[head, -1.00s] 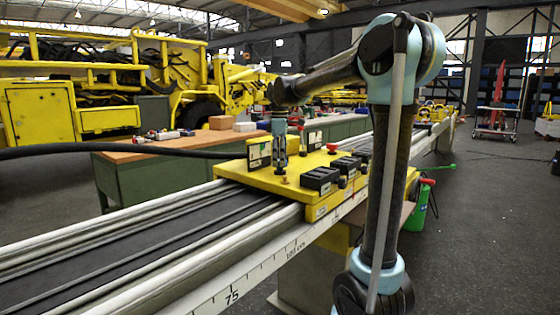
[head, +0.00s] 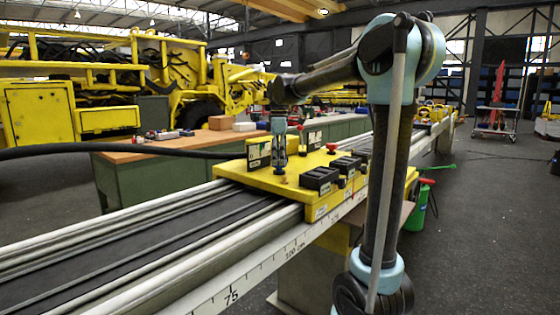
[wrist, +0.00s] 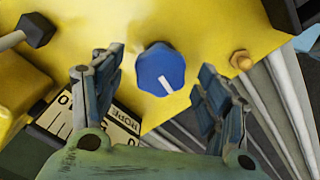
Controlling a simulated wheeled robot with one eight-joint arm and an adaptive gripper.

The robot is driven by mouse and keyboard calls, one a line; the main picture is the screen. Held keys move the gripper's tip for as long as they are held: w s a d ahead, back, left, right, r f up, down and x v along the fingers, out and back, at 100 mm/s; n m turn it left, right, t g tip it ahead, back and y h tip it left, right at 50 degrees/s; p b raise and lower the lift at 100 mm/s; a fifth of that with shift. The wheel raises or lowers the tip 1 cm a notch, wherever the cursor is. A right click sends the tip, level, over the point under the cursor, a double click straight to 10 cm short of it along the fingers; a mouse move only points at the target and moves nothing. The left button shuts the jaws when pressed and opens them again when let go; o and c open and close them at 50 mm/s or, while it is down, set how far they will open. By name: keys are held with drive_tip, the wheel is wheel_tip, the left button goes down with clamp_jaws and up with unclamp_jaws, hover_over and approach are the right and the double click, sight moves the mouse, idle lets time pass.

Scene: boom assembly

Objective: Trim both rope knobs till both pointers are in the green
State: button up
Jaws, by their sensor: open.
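A blue lobed knob (wrist: 160,70) with a white pointer line sits on the yellow plate in the wrist view. The line points down and slightly right. My gripper (wrist: 161,92) is open, with one finger on each side of the knob and gaps between. In the head view my gripper (head: 279,166) points down over the yellow carriage (head: 235,172). A gauge plate lettered ROPE (wrist: 116,122) lies partly behind the left finger; its pointer and any green zone cannot be made out. Two upright gauge plates, a left one (head: 258,153) and a right one (head: 314,138), stand on the carriage.
Black blocks (head: 319,180) and a red-topped button (head: 331,147) stand right of my gripper on the carriage. A small brass post (wrist: 242,60), a black block (wrist: 287,13) and a black-ended lever (wrist: 36,30) surround the knob. The pale rails (head: 130,260) run beneath.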

wheel_tip(320, 180, up, 12)
drive_tip(key=shift+f, duration=0.25)
idle(0.5)
